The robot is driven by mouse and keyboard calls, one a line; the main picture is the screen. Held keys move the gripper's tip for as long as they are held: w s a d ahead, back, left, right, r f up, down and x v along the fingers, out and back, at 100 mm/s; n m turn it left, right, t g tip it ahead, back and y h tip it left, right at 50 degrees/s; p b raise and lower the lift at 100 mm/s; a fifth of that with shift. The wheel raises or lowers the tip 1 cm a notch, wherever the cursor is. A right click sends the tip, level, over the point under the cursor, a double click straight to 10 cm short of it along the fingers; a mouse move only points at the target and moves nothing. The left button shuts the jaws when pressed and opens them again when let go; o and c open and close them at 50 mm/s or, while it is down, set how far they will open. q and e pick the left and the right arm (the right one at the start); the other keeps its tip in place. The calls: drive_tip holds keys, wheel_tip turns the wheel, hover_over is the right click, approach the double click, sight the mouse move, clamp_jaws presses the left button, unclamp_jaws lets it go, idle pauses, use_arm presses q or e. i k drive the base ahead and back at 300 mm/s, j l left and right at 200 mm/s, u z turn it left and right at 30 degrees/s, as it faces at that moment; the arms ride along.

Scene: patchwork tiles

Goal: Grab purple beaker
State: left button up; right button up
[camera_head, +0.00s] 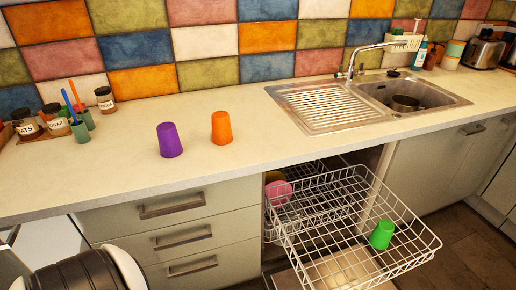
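The purple beaker (169,140) stands upside down on the pale countertop (240,165), wide rim down, left of the middle. An orange beaker (221,127) stands the same way just to its right and a little behind, with a small gap between them. A dark, rounded part with a white edge shows at the lower left and is likely part of my own body. Neither gripper can be seen.
A pulled-out dishwasher rack (342,226) holds a green beaker (382,234). The sink (411,92) is to the right. The counter before the purple beaker is clear.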

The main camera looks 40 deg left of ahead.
sight(169, 140)
drive_tip(key=u, duration=2)
